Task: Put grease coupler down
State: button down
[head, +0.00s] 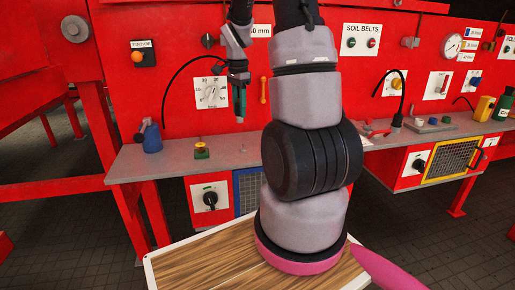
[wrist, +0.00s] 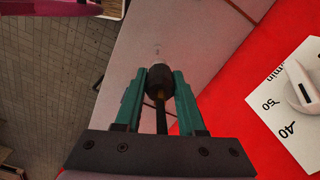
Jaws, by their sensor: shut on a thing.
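The grease coupler (wrist: 160,80) is a dark, short cylinder with a thinner dark stem and a brownish-yellow patch. My gripper (wrist: 163,74) is shut on it, with one teal finger on each side. In the head view my gripper (head: 239,108) points down above the grey shelf (head: 239,145), in front of the red panel. There the coupler is mostly hidden by the fingers. In the wrist view the grey shelf (wrist: 135,50) lies beyond the coupler's end, with a small pale mark on it. I cannot tell the exact gap.
A dial (head: 211,92) is on the panel left of my gripper. The shelf directly below my gripper looks mostly clear. An orange handle (head: 263,90) is close on the right.

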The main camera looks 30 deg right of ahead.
jog(key=f, duration=0.3)
jog(key=d+f, duration=0.1)
jog(key=f, duration=0.1)
jog(key=shift+s+f, duration=0.2)
jog(key=shift+f, duration=0.15)
jog(key=shift+a+f, duration=0.1)
jog(key=shift+f, duration=2.15)
jog(key=shift+f, duration=0.1)
jog(key=c, duration=0.5)
grip_release()
